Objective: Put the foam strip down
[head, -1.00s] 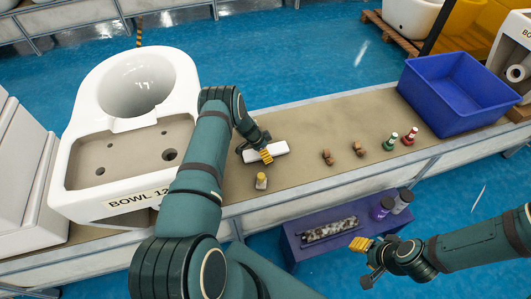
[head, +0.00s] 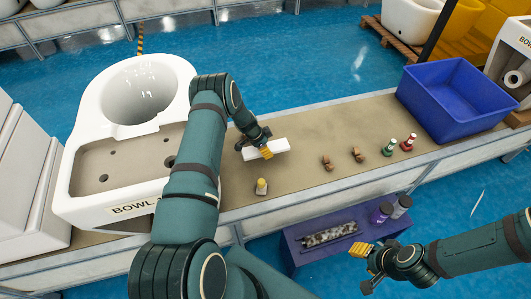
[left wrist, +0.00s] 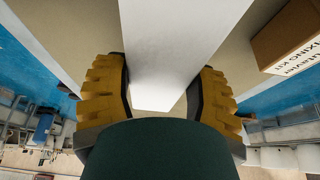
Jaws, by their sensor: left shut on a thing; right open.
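The foam strip is a white bar (head: 280,146) at the conveyor's middle-left in the head view. My left gripper (head: 266,152) is shut on it, its yellow fingers near the strip's middle. In the left wrist view the strip (left wrist: 170,45) runs between the two yellow finger pads (left wrist: 165,100). I cannot tell whether the strip's underside touches the belt. My right gripper (head: 362,262) is open and empty, low at the right, in front of the conveyor.
A toilet bowl (head: 180,75) stands left on the conveyor belt (head: 310,125). A purple shelf (head: 300,259) sits below. Belt behind the brown pieces is clear.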

